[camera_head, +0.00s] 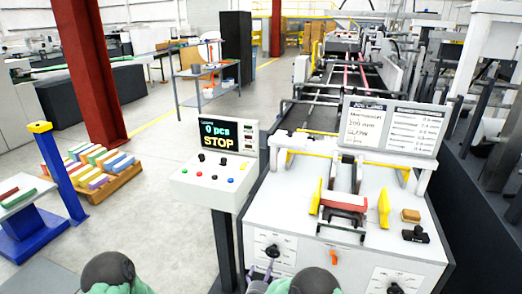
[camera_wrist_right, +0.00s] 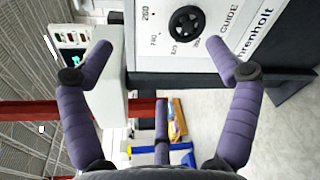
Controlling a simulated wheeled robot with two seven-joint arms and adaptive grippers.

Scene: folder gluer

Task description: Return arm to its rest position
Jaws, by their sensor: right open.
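My right gripper (camera_head: 258,285) shows at the bottom of the head view, low in front of the machine's white front panel. In the right wrist view my right gripper (camera_wrist_right: 165,62) has its purple fingers spread wide with nothing between them. A black round dial (camera_wrist_right: 187,22) with printed numbers lies beyond the fingertips, apart from them. The dial knob (camera_head: 272,251) shows on the left of the front panel in the head view. My left gripper is out of the picture; only part of my left arm shows at the bottom.
A control box (camera_head: 216,175) reading "0 pcs STOP" stands left of the machine (camera_head: 345,240). A second dial (camera_head: 394,289) is at the panel's lower right. A pallet of coloured stacks (camera_head: 97,178) and a blue stand (camera_head: 62,180) are left. Floor between is clear.

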